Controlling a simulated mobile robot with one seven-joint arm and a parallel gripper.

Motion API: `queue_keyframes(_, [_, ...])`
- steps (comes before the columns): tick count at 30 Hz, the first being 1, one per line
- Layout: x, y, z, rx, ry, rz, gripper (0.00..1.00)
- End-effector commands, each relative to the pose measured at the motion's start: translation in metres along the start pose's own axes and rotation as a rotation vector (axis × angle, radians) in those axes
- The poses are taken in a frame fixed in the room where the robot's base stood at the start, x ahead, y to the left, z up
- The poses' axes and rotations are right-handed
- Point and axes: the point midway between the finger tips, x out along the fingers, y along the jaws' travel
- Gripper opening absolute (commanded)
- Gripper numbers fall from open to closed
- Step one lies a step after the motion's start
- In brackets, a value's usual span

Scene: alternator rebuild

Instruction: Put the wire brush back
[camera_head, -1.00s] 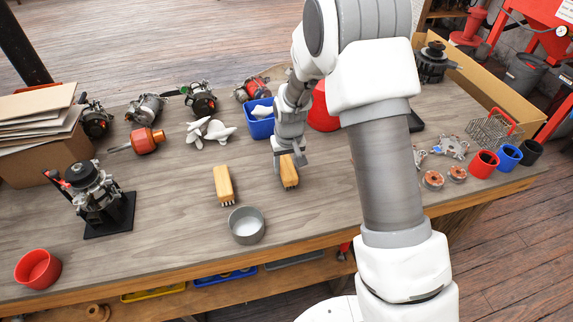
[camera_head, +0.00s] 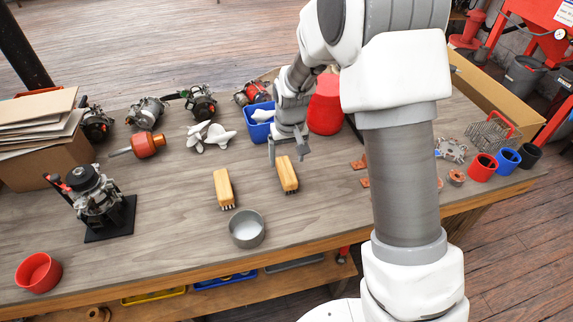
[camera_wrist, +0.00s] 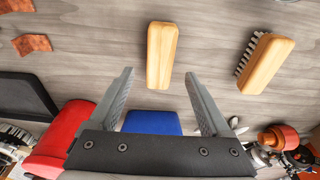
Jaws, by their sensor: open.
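Two wire brushes with pale wooden blocks lie on the workbench. One brush (camera_head: 287,174) lies just in front of my gripper (camera_head: 288,152); the other brush (camera_head: 223,188) lies to its left. In the wrist view the nearer brush (camera_wrist: 161,55) sits beyond and between my gripper's fingertips (camera_wrist: 160,76), apart from them. The other brush (camera_wrist: 264,63) is at the right there, with dark bristles showing along its side. My gripper is open and empty, raised above the bench behind the nearer brush.
A grey round bowl (camera_head: 246,229) stands in front of the brushes. A blue bin (camera_head: 260,124) and a red container (camera_head: 325,106) stand behind my gripper. A black-based alternator stand (camera_head: 108,215) is at left. The bench between it and the brushes is clear.

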Motion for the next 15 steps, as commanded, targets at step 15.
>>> queue_keyframes(15, [-0.06,0.0,0.0,0.001,0.0,0.0,0.82])
